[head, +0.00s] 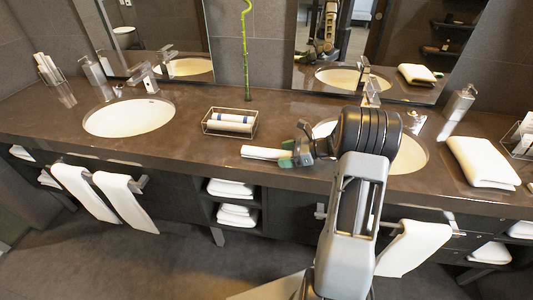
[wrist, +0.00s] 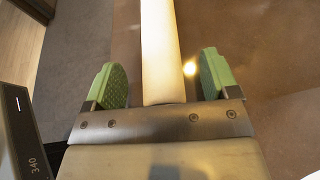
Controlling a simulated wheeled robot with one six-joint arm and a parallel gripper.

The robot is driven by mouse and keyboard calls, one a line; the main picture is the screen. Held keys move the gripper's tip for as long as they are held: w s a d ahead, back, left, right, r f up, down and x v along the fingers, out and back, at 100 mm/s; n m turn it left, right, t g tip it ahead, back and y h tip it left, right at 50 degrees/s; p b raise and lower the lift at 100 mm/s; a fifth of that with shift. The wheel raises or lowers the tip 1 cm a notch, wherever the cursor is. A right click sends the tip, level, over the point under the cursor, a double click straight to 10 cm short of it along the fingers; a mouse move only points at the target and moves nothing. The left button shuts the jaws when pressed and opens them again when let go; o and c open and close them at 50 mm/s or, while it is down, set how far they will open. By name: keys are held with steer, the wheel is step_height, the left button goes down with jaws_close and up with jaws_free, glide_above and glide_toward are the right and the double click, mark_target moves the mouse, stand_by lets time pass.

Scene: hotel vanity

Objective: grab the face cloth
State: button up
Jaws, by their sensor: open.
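A white rolled cloth, which looks like the face cloth (head: 262,152), lies on the brown counter near its front edge, left of my gripper (head: 287,154). In the wrist view the roll (wrist: 160,45) runs lengthwise between the two green finger pads of my gripper (wrist: 162,80). The fingers are open, with a visible gap on each side of the roll. Its near end reaches close to the gripper's metal plate; whether it touches the plate I cannot tell.
A wire basket (head: 230,122) with rolled cloths stands just behind the roll. The left basin (head: 128,118) is to the left; my arm partly covers the right basin (head: 410,156). A folded towel (head: 482,161) lies at right. Towels (head: 122,200) hang below the counter's front edge.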

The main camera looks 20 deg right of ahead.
steer(key=shift+w+a, duration=0.1)
steer(key=shift+a, duration=0.05)
steer(key=shift+c, duration=0.2)
steer(key=c, duration=1)
steer(key=shift+o, duration=0.2)
